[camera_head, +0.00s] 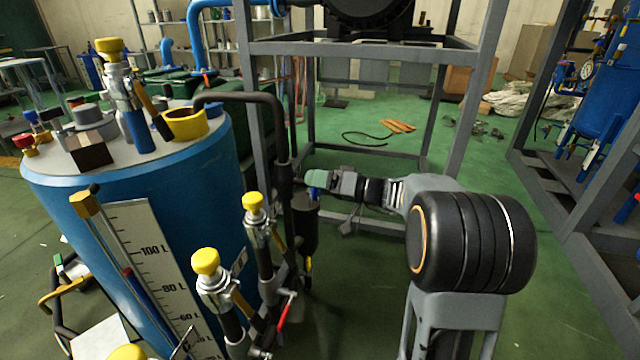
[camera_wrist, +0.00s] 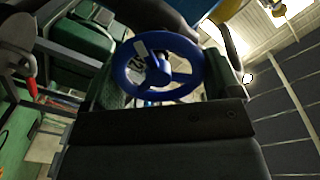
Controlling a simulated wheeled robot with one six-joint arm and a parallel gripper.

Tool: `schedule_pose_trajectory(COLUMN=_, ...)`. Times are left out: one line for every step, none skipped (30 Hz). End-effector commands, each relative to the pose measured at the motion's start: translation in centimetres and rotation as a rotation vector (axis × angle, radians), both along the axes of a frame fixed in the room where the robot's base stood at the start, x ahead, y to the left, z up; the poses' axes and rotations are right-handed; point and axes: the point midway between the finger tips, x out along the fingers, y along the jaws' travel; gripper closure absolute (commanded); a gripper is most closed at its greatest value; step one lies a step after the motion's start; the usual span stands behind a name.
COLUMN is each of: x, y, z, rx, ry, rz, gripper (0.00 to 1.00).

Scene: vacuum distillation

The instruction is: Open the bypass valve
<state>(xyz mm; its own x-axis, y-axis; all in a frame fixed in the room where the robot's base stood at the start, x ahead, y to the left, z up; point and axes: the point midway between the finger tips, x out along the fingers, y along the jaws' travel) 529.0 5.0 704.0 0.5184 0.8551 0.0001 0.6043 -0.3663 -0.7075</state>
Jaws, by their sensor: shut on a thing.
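The bypass valve shows as a blue round handwheel (camera_wrist: 158,72) in the wrist view, with a hub, spokes and a small pale numbered tag. In the head view only a bit of its blue (camera_head: 314,191) shows, at the dark pipe beside the blue tank. My gripper (camera_head: 316,179) reaches in from the right and is shut on the handwheel. In the wrist view its green-padded fingers (camera_wrist: 166,88) lie on either side of the wheel. The far side of the wheel and the valve body are mostly hidden.
A large blue tank (camera_head: 120,215) with a litre scale (camera_head: 151,262) stands at left. Yellow-capped valves (camera_head: 254,204) stand close in front of the gripper. A grey frame (camera_head: 263,100) rises behind. Another frame (camera_head: 560,190) stands at right, with open green floor between.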

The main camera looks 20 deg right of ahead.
Motion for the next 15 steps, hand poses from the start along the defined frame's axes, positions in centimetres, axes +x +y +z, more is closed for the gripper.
schedule_pose_trajectory(x=-0.16, y=0.11, z=-0.26, rx=-0.020, ry=-0.024, rz=0.006, gripper=0.40)
schedule_pose_trajectory(x=-0.16, y=0.11, z=-0.25, rx=-0.030, ry=-0.041, rz=0.006, gripper=0.40)
schedule_pose_trajectory(x=-0.18, y=0.12, z=-0.24, rx=-0.044, ry=-0.065, rz=0.006, gripper=0.40)
schedule_pose_trajectory(x=-0.18, y=0.12, z=-0.23, rx=-0.054, ry=-0.081, rz=0.006, gripper=0.40)
schedule_pose_trajectory(x=-0.19, y=0.13, z=-0.23, rx=-0.063, ry=-0.095, rz=0.006, gripper=0.40)
schedule_pose_trajectory(x=-0.20, y=0.13, z=-0.23, rx=-0.075, ry=-0.115, rz=0.006, gripper=0.40)
schedule_pose_trajectory(x=-0.21, y=0.14, z=-0.22, rx=-0.083, ry=-0.129, rz=0.006, gripper=0.40)
schedule_pose_trajectory(x=-0.21, y=0.14, z=-0.22, rx=-0.090, ry=-0.141, rz=0.006, gripper=0.40)
schedule_pose_trajectory(x=-0.22, y=0.14, z=-0.22, rx=-0.099, ry=-0.156, rz=0.006, gripper=0.40)
schedule_pose_trajectory(x=-0.22, y=0.15, z=-0.21, rx=-0.105, ry=-0.167, rz=0.006, gripper=0.40)
schedule_pose_trajectory(x=-0.22, y=0.15, z=-0.21, rx=-0.111, ry=-0.176, rz=0.006, gripper=0.40)
schedule_pose_trajectory(x=-0.23, y=0.15, z=-0.20, rx=-0.118, ry=-0.188, rz=0.006, gripper=0.40)
schedule_pose_trajectory(x=-0.24, y=0.16, z=-0.20, rx=-0.122, ry=-0.195, rz=0.006, gripper=0.40)
schedule_pose_trajectory(x=-0.24, y=0.16, z=-0.20, rx=-0.126, ry=-0.202, rz=0.006, gripper=0.40)
schedule_pose_trajectory(x=-0.24, y=0.16, z=-0.20, rx=-0.132, ry=-0.210, rz=0.006, gripper=0.40)
